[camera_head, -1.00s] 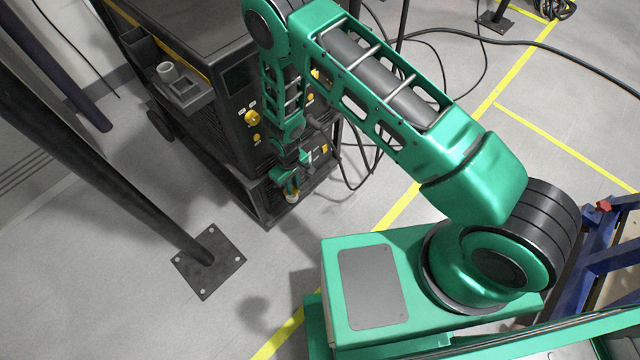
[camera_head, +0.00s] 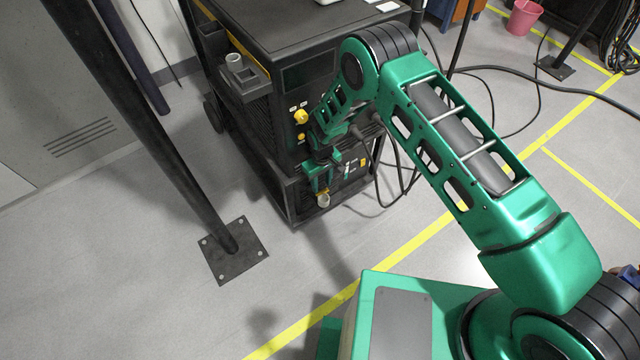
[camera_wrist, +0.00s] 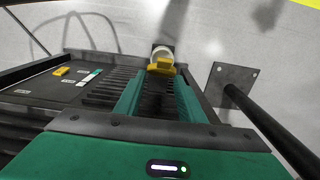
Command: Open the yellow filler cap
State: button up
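The yellow filler cap (camera_wrist: 160,67) sits at a round white filler neck (camera_wrist: 162,53), low on the front of a dark machine. Both are small in the head view, where the white neck (camera_head: 323,201) shows just below my gripper (camera_head: 321,178). In the wrist view my gripper's two green fingers (camera_wrist: 160,85) stand apart, with their tips close to the cap's two sides. I cannot tell whether they touch it or how far the cap is tilted from the neck.
The dark machine (camera_head: 262,95) has yellow knobs (camera_head: 301,117) and a side tray with a grey cup (camera_head: 234,63). A slanted black post on a floor plate (camera_head: 236,252) stands to the left. Cables (camera_head: 395,175) hang at the machine's right. The floor between is clear.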

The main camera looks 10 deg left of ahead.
notch_tip(320, 180, up, 11)
dwell(0.5)
jog(key=shift+f, duration=0.1)
